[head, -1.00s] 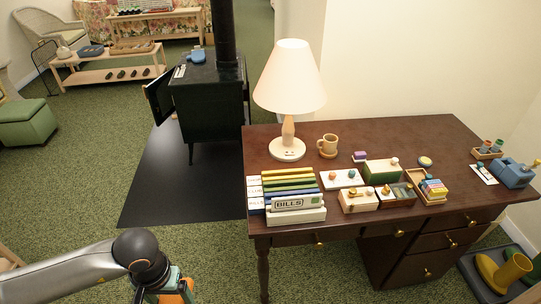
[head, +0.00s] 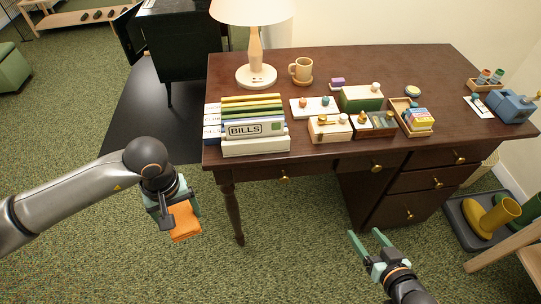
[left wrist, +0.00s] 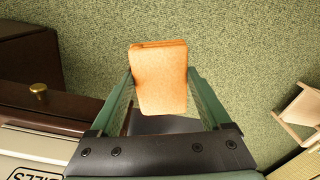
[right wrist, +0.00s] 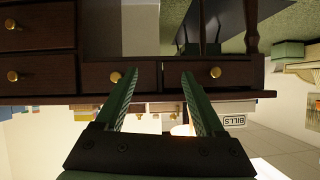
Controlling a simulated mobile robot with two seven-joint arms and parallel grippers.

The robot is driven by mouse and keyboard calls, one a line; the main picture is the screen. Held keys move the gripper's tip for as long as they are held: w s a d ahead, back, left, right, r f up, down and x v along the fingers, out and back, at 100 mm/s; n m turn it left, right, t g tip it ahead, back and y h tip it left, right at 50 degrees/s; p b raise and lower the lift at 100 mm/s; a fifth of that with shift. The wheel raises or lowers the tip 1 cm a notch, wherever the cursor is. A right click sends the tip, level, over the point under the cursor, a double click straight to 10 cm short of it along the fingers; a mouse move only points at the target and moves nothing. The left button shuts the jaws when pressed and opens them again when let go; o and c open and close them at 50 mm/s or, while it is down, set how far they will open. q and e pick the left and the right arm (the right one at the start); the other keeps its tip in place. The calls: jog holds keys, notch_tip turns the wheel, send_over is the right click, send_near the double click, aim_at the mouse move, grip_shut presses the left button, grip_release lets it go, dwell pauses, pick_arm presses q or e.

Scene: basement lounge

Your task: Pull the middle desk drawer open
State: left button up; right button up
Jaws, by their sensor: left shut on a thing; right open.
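The dark wooden desk (head: 330,75) has a row of three drawer fronts under its top and more below at the right. The middle front of that row carries a brass knob (head: 376,168) and looks shut. In the right wrist view, which is upside down, that knob (right wrist: 115,77) lies beyond my fingers, near the left one. My right gripper (head: 366,236) is open and empty, in front of and below the drawer row, apart from the desk. My left gripper (head: 180,212) is shut on an orange block-like thing (left wrist: 160,80), left of the desk, above the carpet.
A left drawer knob (head: 284,179), a right one (head: 460,158) and lower pedestal knobs (head: 438,182) flank the middle. Books, a lamp (head: 255,60), a mug (head: 301,71) and small boxes stand on top. Yellow boots (head: 497,217) stand in a tray at right. Carpet before the desk is clear.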

jog(key=w+d+f+m+t+b, duration=0.1)
jog(key=w+d+f+t+b, duration=0.2)
jog(key=w+d+b, duration=0.5)
jog(key=m+t+b, duration=0.1)
jog(key=t+b, duration=0.2)
jog(key=b, duration=0.8)
send_near(377, 171)
jog(key=w+b, duration=0.1)
jog(key=w, duration=0.1)
jog(key=w+b, duration=0.1)
jog(key=w, duration=0.2)
jog(key=w+a+b, duration=0.1)
jog(key=w, duration=0.2)
jog(key=shift+w+r, duration=0.15)
jog(key=shift+r, duration=0.05)
pick_arm(q)
jog(key=w+d+f+n, duration=0.1)
jog(key=w+f+n, duration=0.2)
jog(key=f, duration=0.5)
jog(key=w+d+f+n, duration=0.2)
jog(key=f+n, duration=0.3)
jog(key=f, duration=0.3)
jog(key=shift+w+f, duration=0.4)
jog(key=shift+w, duration=0.05)
pick_arm(e)
jog(key=shift+c, duration=0.4)
grip_shut()
